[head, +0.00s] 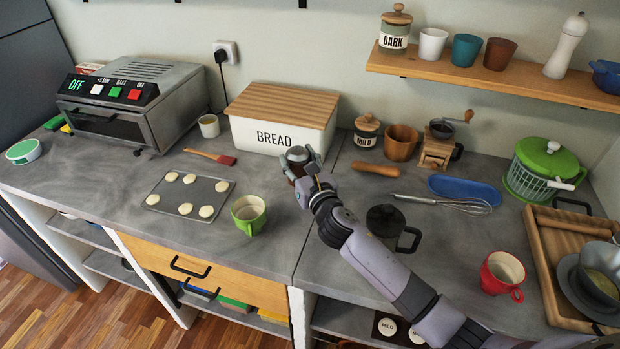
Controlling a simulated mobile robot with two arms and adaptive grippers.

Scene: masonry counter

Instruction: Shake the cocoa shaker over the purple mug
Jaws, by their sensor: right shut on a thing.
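My right gripper (307,168) is shut on a small dark brown shaker with a grey domed top (296,156), which looks like the cocoa shaker. It holds the shaker roughly upright in front of the bread box; whether it touches the counter I cannot tell. I see no purple mug in the head view. A green mug (248,214) stands to the left and nearer than the shaker. A red mug (502,272) stands at the right. My left gripper is not in view.
A white bread box (262,134) stands behind the shaker. A baking tray with pale cookies (167,205) lies left of the green mug. A whisk (462,205) and blue tray (463,188) lie farther right.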

